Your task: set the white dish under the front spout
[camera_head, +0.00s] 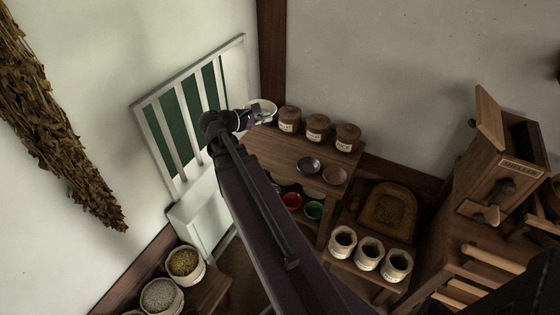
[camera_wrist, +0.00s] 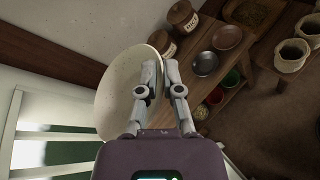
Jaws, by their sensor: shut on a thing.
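My gripper (camera_head: 248,116) is shut on the white dish (camera_head: 262,107) at the left end of the wooden shelf unit, above its top. In the wrist view the dish (camera_wrist: 116,100) is a large pale disc seen tilted, with its right rim at the fingers of my gripper (camera_wrist: 160,68). A wooden box with a raised lid and a label (camera_head: 518,167) stands at the right. A small wooden spout (camera_head: 484,212) juts from its lower front. No dish shows under this spout.
Several lidded jars (camera_head: 317,127), a dark bowl (camera_head: 309,165) and a brown bowl (camera_head: 334,175) stand on the shelf unit (camera_head: 276,150). Red (camera_head: 291,201) and green (camera_head: 313,210) bowls sit below. A white barred panel (camera_head: 190,115) is at the left.

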